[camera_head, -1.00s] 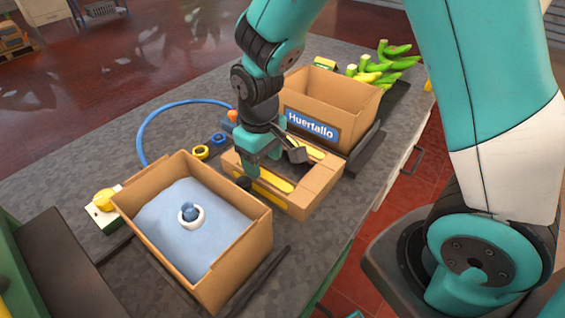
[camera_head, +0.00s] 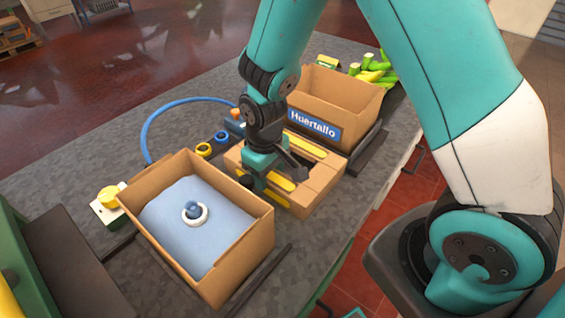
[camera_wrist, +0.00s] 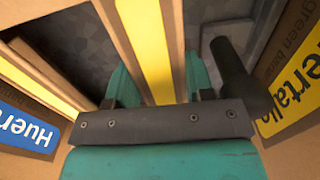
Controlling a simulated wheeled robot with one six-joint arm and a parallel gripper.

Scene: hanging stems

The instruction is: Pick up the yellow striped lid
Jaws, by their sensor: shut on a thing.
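The yellow striped lid (camera_head: 318,189) is a brown, open-slotted frame with yellow stripes. It lies on the grey counter between two cardboard boxes. My gripper (camera_head: 268,182) reaches down onto it from above. In the wrist view, my gripper (camera_wrist: 160,84) is shut on the lid's middle bar (camera_wrist: 146,40), with one teal finger on each side of its yellow stripe. The fingertips are partly hidden below the bar. Grey counter shows through the slots. I see no clear gap between lid and counter.
An open cardboard box (camera_head: 160,180) with blue fill and a white ring stands in front left. A "Huertallo" box (camera_head: 355,105) stands behind, close to the lid. Green and yellow produce (camera_head: 378,68) lies at the back. Two small rings (camera_head: 212,143) and a blue hose (camera_head: 165,112) lie left.

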